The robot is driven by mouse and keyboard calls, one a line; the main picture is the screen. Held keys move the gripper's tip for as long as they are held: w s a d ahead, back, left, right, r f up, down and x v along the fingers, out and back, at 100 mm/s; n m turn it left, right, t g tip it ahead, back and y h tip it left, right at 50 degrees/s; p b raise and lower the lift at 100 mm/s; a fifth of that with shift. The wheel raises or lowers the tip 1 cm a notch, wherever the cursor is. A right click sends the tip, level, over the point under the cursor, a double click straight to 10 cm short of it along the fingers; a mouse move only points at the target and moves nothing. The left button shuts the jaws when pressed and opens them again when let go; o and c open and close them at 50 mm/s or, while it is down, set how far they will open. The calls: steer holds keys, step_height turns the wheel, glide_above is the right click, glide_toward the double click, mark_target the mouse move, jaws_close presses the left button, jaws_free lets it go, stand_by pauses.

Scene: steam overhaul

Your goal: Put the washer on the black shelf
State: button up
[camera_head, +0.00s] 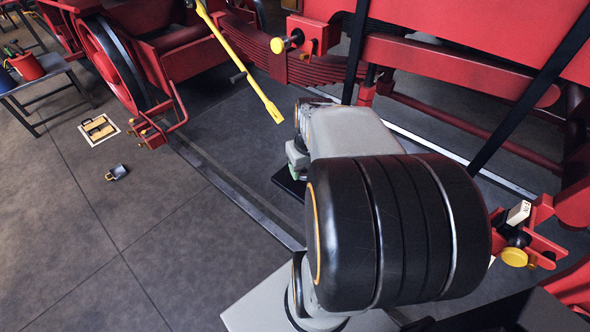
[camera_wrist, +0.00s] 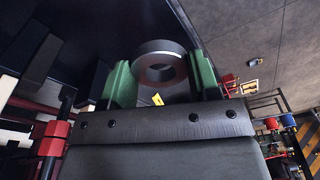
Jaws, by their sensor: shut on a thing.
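The washer (camera_wrist: 160,47), a thick dark grey ring with a round hole, is between the two green fingers of my gripper (camera_wrist: 162,76) in the wrist view. The gripper is shut on its sides and the ring stands out past the palm. In the head view, a small green part of my gripper (camera_head: 297,157) shows; my arm hides the rest and the washer. A flat black surface (camera_head: 288,184), perhaps the black shelf, shows just below the gripper. A broad black surface (camera_wrist: 112,22) also lies behind the washer in the wrist view. I cannot tell whether they touch.
Red locomotive framework with a wheel (camera_head: 112,62) fills the back. A yellow bar (camera_head: 240,67) slants down close to my arm. A metal table with a red bucket (camera_head: 27,66) stands far left.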

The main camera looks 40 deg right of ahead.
steer(key=w+f, duration=0.2)
steer(key=w, duration=0.2)
glide_above(290, 176)
steer(key=f, duration=0.5)
steer(key=shift+s+p, duration=0.35)
steer(key=shift+s, duration=0.05)
steer(key=shift+w+f, duration=0.15)
steer(key=shift+f, duration=0.75)
steer(key=shift+w+f, duration=0.1)
steer(key=shift+f, duration=0.8)
steer(key=shift+f, duration=0.15)
steer(key=o, duration=1.1)
steer(key=shift+c, duration=0.2)
